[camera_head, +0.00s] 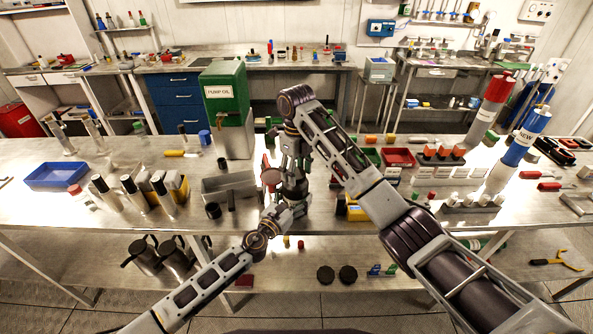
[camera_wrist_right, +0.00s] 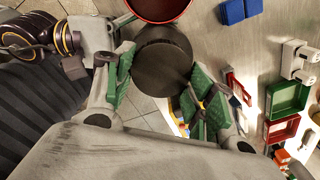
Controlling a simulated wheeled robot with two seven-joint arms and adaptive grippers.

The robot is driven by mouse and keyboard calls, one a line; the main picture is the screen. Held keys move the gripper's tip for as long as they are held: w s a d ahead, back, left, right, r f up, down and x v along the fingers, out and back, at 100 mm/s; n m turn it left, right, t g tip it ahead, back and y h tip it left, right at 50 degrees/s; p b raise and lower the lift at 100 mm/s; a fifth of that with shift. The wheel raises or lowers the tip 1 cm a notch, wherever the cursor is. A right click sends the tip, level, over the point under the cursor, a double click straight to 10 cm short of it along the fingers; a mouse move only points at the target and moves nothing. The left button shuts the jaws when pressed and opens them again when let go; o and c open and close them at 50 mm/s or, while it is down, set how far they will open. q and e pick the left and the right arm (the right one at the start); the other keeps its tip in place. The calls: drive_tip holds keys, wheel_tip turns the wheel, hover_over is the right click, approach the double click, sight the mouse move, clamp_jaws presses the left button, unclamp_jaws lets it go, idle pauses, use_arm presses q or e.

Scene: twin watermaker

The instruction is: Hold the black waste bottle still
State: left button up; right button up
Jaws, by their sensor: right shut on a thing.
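The black waste bottle (camera_head: 293,187) stands at the front of the steel bench, below my right gripper (camera_head: 292,163). In the right wrist view the black round bottle (camera_wrist_right: 162,65) sits between the green-padded fingers, and my right gripper (camera_wrist_right: 155,78) is shut on it. My left gripper (camera_head: 288,211) is low beside the bottle on its front side; its fingers are partly hidden, so I cannot tell whether they touch it. Its arm also shows at the left of the wrist view.
A red round vessel (camera_head: 271,177) is close beside the bottle. A grey open tray (camera_head: 229,186) and the green pump oil box (camera_head: 225,90) stand to the left. A red tray (camera_head: 398,157) and a blue cylinder (camera_head: 526,135) are to the right.

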drive_tip(key=o, duration=0.6)
drive_tip(key=shift+o, duration=0.2)
drive_tip(key=shift+r, duration=0.1)
drive_tip(key=shift+c, duration=0.4)
